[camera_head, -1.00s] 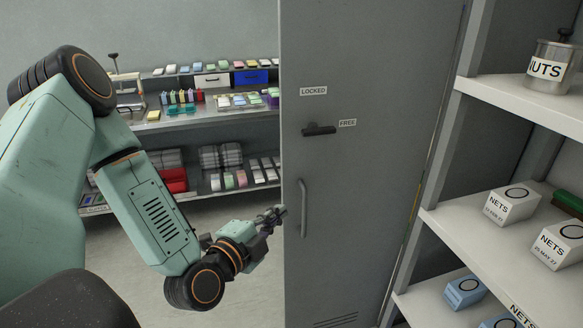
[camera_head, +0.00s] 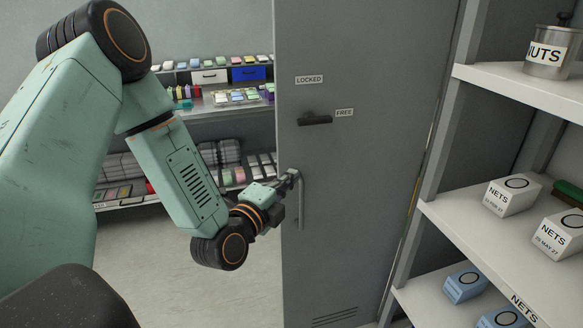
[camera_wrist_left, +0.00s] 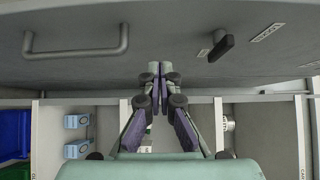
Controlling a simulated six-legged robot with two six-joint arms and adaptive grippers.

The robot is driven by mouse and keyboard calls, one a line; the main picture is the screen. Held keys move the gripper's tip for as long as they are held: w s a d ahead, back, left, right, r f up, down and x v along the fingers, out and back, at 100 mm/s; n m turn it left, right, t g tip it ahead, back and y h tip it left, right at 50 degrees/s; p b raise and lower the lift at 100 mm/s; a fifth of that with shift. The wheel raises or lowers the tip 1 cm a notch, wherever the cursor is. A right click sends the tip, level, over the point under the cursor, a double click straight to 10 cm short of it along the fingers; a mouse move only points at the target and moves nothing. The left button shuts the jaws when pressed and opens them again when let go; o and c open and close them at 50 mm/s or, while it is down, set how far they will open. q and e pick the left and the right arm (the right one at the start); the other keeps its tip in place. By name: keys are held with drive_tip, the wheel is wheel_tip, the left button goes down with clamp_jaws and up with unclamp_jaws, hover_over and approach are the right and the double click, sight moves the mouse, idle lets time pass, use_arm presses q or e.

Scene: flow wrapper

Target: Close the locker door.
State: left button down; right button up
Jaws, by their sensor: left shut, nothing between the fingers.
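The tall grey locker door (camera_head: 365,190) fills the middle of the head view; no locker body shows beside its left edge. It has a vertical bar handle (camera_head: 301,205) low on the left and a black latch (camera_head: 315,120) above, between "LOCKED" and "FREE" labels. My left gripper (camera_head: 293,174) is shut and empty at the door's left edge, by the handle's upper end. In the left wrist view, the closed fingertips (camera_wrist_left: 155,68) point at the door panel (camera_wrist_left: 170,35), between the handle (camera_wrist_left: 75,50) and the latch (camera_wrist_left: 222,46). I cannot tell whether they touch. My right gripper is out of view.
A white shelf unit (camera_head: 440,212) with "NETS" boxes (camera_head: 513,195) and a "NUTS" can (camera_head: 549,52) stands close on the right. Wall shelves (camera_head: 225,108) with small goods stand behind on the left. Bare floor (camera_head: 170,255) lies left of the door.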

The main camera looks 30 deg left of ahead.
sight(299, 155)
use_arm(q)
drive_tip(key=w+a, duration=0.2)
drive_tip(key=w, duration=0.3)
drive_tip(key=shift+w+a, duration=0.25)
drive_tip(key=shift+a, duration=0.15)
drive_tip(key=shift+w+a, duration=0.25)
drive_tip(key=shift+a, duration=0.25)
drive_tip(key=shift+d, duration=0.15)
